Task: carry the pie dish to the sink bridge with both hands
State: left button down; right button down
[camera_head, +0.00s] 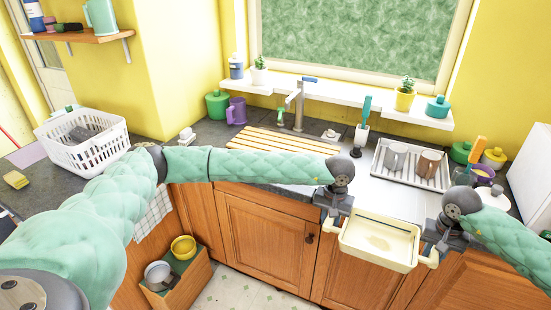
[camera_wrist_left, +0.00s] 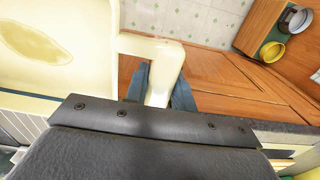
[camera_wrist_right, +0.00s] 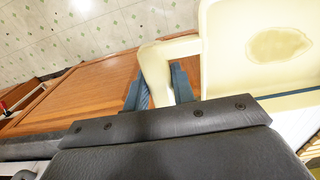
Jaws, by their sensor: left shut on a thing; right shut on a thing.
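The pie dish (camera_head: 378,243) is a cream rectangular dish with a loop handle at each end and a brownish patch on its inside bottom. It is held in the air in front of the counter's front edge, above the lower cabinets. My left gripper (camera_head: 333,222) is shut on its left handle, which also shows in the left wrist view (camera_wrist_left: 152,47). My right gripper (camera_head: 431,255) is shut on its right handle, seen in the right wrist view (camera_wrist_right: 165,50). The sink bridge (camera_head: 280,143), a slatted wooden board, lies at the sink, partly hidden behind my left forearm.
A faucet (camera_head: 297,103) stands behind the bridge. A dish brush in a holder (camera_head: 361,139) and a white rack with mugs (camera_head: 412,167) stand to its right. A white basket (camera_head: 84,140) is at the left. The slats in view look clear.

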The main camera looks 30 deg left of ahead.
aim_at(295, 149)
jog(key=k+j, duration=0.25)
jog(key=j, duration=0.25)
jog(key=j+u, duration=0.1)
jog(key=j, duration=1.15)
jog(key=i+j, duration=0.15)
jog(key=i, duration=1.35)
